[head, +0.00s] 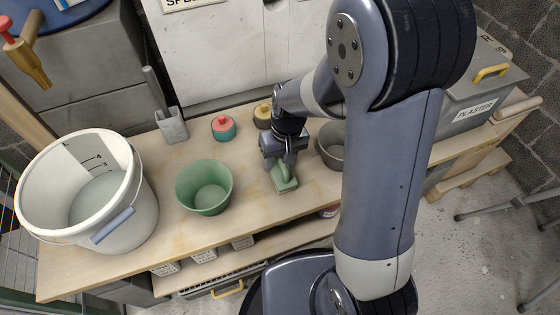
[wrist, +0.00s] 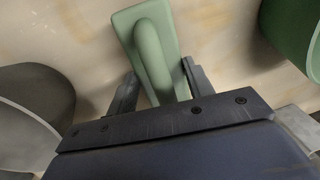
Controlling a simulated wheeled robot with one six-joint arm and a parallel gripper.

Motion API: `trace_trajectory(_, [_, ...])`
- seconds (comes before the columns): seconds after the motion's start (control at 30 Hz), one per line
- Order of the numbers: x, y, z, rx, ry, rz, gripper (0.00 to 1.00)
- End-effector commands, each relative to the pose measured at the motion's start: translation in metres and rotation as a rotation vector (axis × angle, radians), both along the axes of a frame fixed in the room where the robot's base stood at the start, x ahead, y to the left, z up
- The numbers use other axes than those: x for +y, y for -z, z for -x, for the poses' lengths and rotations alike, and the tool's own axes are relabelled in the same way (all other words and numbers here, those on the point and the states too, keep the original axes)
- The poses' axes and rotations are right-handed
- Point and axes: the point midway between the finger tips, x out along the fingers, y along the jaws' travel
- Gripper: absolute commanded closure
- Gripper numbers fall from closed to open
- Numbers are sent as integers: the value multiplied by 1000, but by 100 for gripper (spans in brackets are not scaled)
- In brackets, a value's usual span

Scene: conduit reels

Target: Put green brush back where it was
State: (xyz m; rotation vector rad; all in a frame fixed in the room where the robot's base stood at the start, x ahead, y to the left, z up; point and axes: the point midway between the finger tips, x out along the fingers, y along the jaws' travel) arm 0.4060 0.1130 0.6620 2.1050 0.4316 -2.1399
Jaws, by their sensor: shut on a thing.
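The green brush (head: 283,180) is on or just above the wooden bench top, between the green bowl and the grey bowl. My gripper (head: 281,165) points down and is shut on the brush's handle. In the wrist view the brush (wrist: 150,45) shows its flat green back and raised handle, with a dark finger of my gripper (wrist: 158,88) on each side. The bristle side is hidden. I cannot tell whether the brush touches the bench.
A green bowl (head: 205,190) and a white bucket (head: 135,215) stand left on the bench (head: 160,250). A grey bowl (head: 330,150) is close on the right, partly behind my arm. Behind are a red-and-teal round thing (head: 223,128), a yellow-topped one (head: 263,115) and a grey holder (head: 172,127).

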Motion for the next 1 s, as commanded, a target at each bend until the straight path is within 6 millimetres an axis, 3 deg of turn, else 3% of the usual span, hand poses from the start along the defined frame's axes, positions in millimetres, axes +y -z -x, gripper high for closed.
trace_trajectory(0.37, [0,7,0,-2,0,-1,72])
trace_trajectory(0.4, [0,5,0,-2,0,-1,48])
trace_trajectory(0.63, [0,5,0,-1,0,0,29])
trace_trajectory(0.87, [0,4,0,-1,0,0,29])
trace_trajectory(1.0, [-1,-6,-1,-3,0,-1,29])
